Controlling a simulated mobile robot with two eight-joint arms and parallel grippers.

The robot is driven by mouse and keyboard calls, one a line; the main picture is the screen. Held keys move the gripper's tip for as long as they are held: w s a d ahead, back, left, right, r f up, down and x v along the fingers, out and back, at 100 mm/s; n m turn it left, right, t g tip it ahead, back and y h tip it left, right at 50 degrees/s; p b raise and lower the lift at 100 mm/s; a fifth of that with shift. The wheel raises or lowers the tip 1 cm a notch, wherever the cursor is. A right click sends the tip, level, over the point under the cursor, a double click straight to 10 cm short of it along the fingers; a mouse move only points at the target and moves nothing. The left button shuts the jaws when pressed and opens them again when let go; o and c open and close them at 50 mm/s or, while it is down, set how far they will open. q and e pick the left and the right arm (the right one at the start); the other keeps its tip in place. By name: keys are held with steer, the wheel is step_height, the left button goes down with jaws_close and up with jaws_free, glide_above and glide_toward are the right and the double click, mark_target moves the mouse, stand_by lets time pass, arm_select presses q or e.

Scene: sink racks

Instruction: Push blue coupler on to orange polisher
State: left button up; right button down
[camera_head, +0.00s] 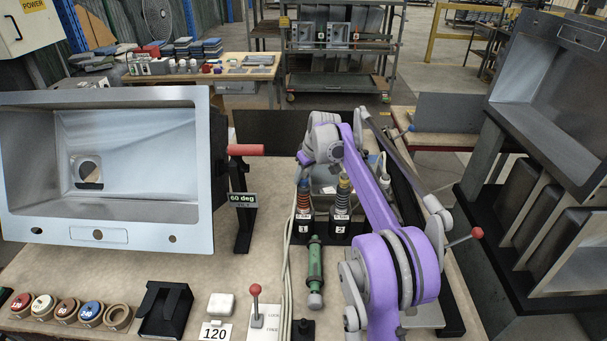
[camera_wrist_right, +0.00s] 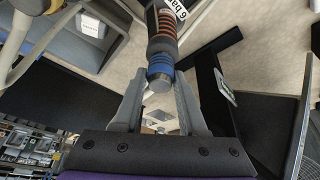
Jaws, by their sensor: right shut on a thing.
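My right arm, purple and grey, reaches to the back of the bench in the head view. Its gripper (camera_head: 304,158) is above the stand marked 1. In the wrist view my right gripper (camera_wrist_right: 160,82) is shut on the end of the blue coupler (camera_wrist_right: 160,64), at its silver tip. An orange-and-dark ringed part (camera_wrist_right: 163,30) adjoins the blue coupler. In the head view the orange-ringed piece (camera_head: 304,198) stands upright in stand 1. A green tool (camera_head: 314,266) lies in front of the stands. My left gripper is out of view.
A metal sink (camera_head: 100,236) stands at left, beside a red handle (camera_head: 246,150) and a 60 deg sign (camera_head: 243,198). A second ringed piece (camera_head: 342,199) stands in stand 2. A red-knobbed lever (camera_head: 255,291) and a black holder (camera_head: 165,309) are in front.

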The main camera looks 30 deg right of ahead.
steer(key=shift+f, duration=0.15)
steer(key=shift+c, duration=1.9)
jaws_free()
steer(key=v, duration=1.1)
steer(key=shift+p, duration=0.3)
steer(key=shift+w, duration=0.1)
